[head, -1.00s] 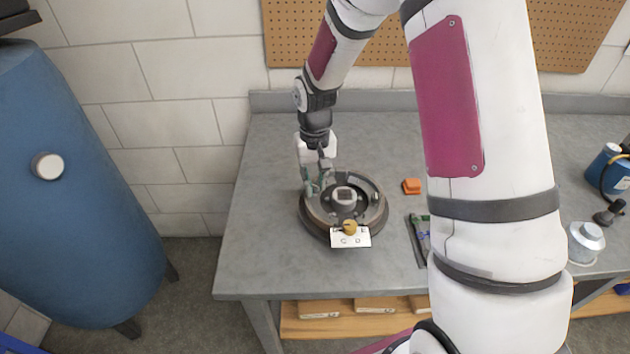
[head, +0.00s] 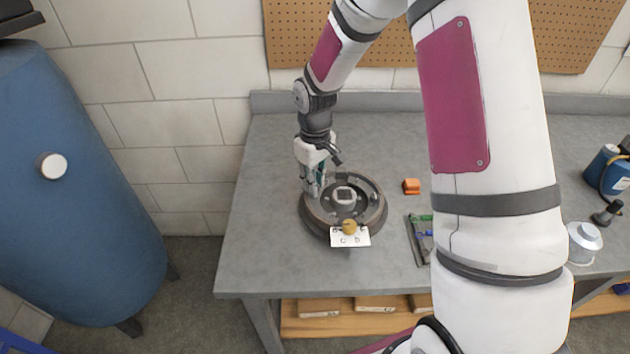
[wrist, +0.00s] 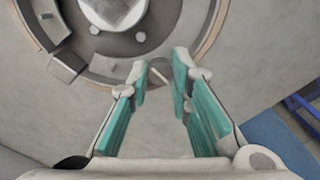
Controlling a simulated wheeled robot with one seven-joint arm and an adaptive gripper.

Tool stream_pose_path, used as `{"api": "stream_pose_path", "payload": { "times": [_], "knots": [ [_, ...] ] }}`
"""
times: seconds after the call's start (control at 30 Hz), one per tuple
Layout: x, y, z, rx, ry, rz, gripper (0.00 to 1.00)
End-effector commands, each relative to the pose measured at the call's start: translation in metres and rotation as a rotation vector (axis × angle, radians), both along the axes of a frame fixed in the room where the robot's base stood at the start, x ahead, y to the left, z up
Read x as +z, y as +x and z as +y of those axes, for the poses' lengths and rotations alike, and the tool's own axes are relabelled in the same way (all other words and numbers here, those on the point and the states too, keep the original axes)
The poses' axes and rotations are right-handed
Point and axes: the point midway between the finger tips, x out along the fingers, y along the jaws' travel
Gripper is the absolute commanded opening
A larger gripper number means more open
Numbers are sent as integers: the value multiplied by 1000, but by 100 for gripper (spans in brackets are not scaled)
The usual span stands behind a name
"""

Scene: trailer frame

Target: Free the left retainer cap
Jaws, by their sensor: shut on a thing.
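A round brake assembly (head: 376,220) lies on the grey bench, with a raised hub (head: 344,196) at its middle. It also shows at the top of the wrist view (wrist: 198,22). My gripper (head: 313,190) is at the left side of the assembly, pointing down. In the wrist view my gripper (wrist: 165,76) has its teal-padded fingers close around a small grey piece with a thin pale pin (wrist: 160,77), at the assembly's backing plate. This piece appears to be the left retainer cap. The fingers partly hide it, and I cannot tell whether it is loose.
A white card marked C and D (head: 356,240) and a yellow-brown knob (head: 349,227) are at the assembly's front. The bench's left front is clear.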

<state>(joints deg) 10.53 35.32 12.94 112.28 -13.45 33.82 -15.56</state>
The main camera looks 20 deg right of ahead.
Motion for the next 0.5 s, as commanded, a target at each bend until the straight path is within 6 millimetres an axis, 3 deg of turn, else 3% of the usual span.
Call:
{"api": "stream_pose_path", "payload": {
  "times": [0.33, 0.37, 0.4, 0.43, 0.5],
  "knots": [
    [1, 1, 1, 4, 1, -2, 0],
    [1, 1, 1, 4, 1, -2, 21],
    [1, 1, 1, 3, 1, -2, 30],
    [1, 1, 1, 3, 1, -2, 37],
    [0, 0, 1, 3, 1, -2, 40]
  ]
}}
